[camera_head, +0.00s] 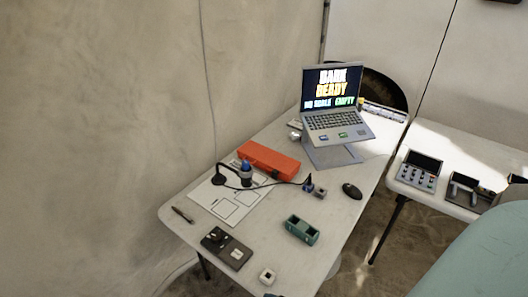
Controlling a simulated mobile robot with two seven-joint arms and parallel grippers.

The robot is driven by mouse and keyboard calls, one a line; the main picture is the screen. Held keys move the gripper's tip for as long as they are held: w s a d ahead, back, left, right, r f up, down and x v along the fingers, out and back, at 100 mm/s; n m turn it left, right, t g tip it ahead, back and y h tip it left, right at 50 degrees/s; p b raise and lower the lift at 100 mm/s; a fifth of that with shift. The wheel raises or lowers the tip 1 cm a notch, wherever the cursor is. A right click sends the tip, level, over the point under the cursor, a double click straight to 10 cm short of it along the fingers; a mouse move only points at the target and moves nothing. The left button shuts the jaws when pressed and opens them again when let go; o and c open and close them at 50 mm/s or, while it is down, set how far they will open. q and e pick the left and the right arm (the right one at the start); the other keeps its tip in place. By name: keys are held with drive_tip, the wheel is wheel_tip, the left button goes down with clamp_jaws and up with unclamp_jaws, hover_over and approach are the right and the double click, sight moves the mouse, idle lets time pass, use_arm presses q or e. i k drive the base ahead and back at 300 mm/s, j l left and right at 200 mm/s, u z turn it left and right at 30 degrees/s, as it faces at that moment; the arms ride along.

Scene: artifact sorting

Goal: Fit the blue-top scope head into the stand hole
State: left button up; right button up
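A small upright device with a blue top (245,166) and a grey lower part stands on a white sheet (209,194) at the left of the table. It looks like the scope head, but it is too small to tell whether it sits in a hole. A black round-ended piece (219,175) is just left of it, joined by a dark arm or cable. A second small dark-blue upright piece (308,184) stands to the right, beside a small grey block (319,193) with a dark opening. Neither gripper is in view.
An orange-red case (268,160) lies behind the scope. A laptop (337,112) on a riser, a mouse (351,191), a green two-hole block (301,230), a dark box (226,249), a pen (183,214) and a small white block (267,276) share the table (285,261). Another table (440,198) is right.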

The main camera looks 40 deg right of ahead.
sight(301, 229)
drive_tip(key=z, duration=1.05)
